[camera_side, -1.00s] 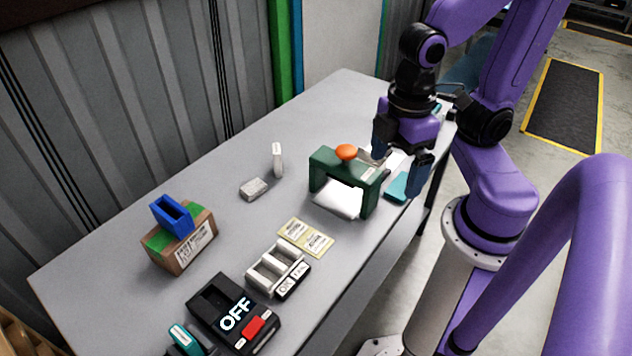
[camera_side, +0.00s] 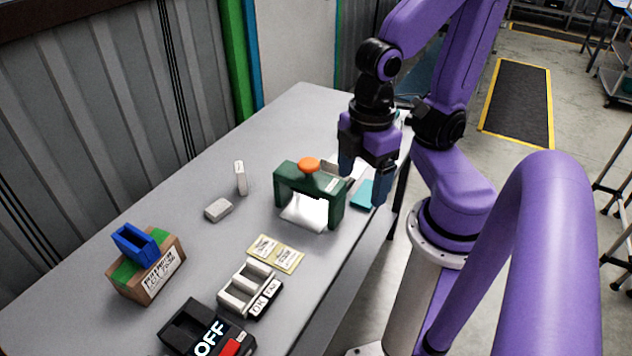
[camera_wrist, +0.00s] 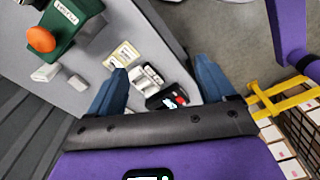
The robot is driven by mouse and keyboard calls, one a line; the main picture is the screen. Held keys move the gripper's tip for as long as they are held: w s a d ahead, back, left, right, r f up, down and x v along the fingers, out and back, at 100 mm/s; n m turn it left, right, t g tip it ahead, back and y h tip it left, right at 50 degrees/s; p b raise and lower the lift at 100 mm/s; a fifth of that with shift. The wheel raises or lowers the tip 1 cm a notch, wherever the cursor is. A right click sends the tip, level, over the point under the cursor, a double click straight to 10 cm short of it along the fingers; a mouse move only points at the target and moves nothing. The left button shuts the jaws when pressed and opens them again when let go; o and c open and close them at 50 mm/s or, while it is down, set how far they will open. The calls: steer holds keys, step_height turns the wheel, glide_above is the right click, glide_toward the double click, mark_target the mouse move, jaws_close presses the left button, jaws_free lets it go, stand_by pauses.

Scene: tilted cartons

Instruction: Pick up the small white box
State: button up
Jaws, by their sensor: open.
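Two small white boxes are on the grey table, left of the green press. One stands upright (camera_side: 240,177); the other lies flat (camera_side: 218,209) just in front of it. I cannot tell which of them the task means. Both also show at the left of the wrist view, the upright one (camera_wrist: 45,72) left of the flat one (camera_wrist: 78,82). My gripper (camera_side: 363,178) is open, with nothing seen between its blue fingers. It hangs above the table's right side, right of the press and well away from both boxes. Its fingers (camera_wrist: 160,75) also show in the wrist view.
The green press (camera_side: 283,191) with an orange knob stands between my gripper and the boxes. Yellow cards (camera_side: 275,254), a white slotted holder (camera_side: 236,287), a black device reading OFF (camera_side: 180,325) and a carton with a blue holder (camera_side: 148,279) lie nearer. The table's back left is clear.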

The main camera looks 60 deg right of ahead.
steer(key=w+d+f+m+g+y, duration=0.1)
steer(key=w+d+f+m+y, duration=0.5)
steer(key=m, duration=0.6)
steer(key=w+d+f+m+g+y, duration=0.1)
steer(key=w+d+f+m+y, duration=0.15)
steer(key=d+f+m, duration=0.6)
steer(key=s+d+f+m+t+h, duration=0.2)
steer(key=d+m+t+h, duration=0.35)
steer(key=m, duration=0.85)
steer(key=s+d+f+m+t+h, duration=0.25)
steer(key=d+m+t, duration=0.45)
steer(key=m+t, duration=0.5)
steer(key=m+g, duration=0.2)
glide_toward(330, 167)
steer(key=w+a, duration=0.1)
steer(key=w+a+h, duration=0.1)
steer(key=a, duration=0.1)
steer(key=shift+w+r, duration=0.15)
steer(key=shift+w, duration=0.1)
steer(key=shift+x, duration=3.1)
steer(key=shift+r, duration=0.15)
steer(key=shift+c, duration=0.3)
steer(key=c, duration=1)
